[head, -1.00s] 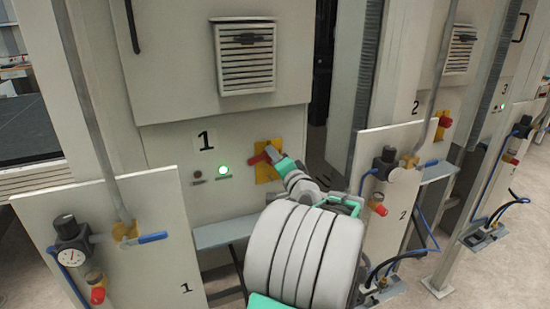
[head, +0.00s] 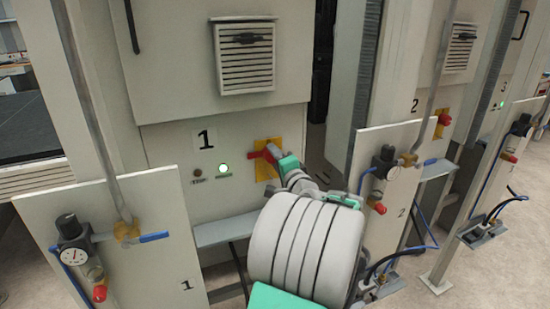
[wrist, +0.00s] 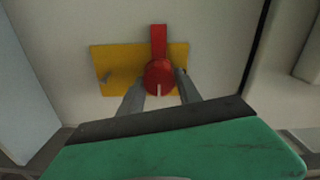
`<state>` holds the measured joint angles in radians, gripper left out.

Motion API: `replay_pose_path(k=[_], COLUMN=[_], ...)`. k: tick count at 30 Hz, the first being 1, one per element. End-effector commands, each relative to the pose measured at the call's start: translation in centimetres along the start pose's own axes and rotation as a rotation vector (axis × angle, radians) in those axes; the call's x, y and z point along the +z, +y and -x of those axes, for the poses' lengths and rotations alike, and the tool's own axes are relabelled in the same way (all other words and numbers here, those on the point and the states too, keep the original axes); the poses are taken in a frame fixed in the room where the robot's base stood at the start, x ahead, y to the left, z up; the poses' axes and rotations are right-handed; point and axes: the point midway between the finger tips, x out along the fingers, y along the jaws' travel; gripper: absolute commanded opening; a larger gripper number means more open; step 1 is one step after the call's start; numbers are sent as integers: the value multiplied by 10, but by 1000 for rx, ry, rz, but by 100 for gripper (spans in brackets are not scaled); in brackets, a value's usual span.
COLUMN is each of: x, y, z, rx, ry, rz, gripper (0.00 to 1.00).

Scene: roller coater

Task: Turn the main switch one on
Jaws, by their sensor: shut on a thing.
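The main switch one is a red rotary knob (wrist: 159,75) with a bar handle on a yellow plate (wrist: 110,60). In the wrist view its bar points up and a pale mark shows at its lower edge. In the head view the red switch (head: 257,155) is on the panel marked 1, partly hidden by my gripper (head: 274,153). My gripper's two grey fingers (wrist: 160,82) reach up on either side of the knob and are shut on it. The green body of my gripper covers the lower wrist view.
A grey ledge (head: 225,230) projects below. A front plate with a gauge (head: 73,255) and blue-handled valve (head: 154,237) stands left; another plate (head: 380,150) stands right.

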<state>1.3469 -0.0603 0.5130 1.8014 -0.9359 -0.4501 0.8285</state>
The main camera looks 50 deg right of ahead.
Motion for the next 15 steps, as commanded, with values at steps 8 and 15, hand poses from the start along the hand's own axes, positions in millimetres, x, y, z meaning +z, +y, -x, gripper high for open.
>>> replay_pose_path(k=[8, 15], x=[0, 0], y=[0, 0], z=[0, 0], rx=[0, 0], ry=[1, 0], rz=[0, 0], gripper=[60, 63])
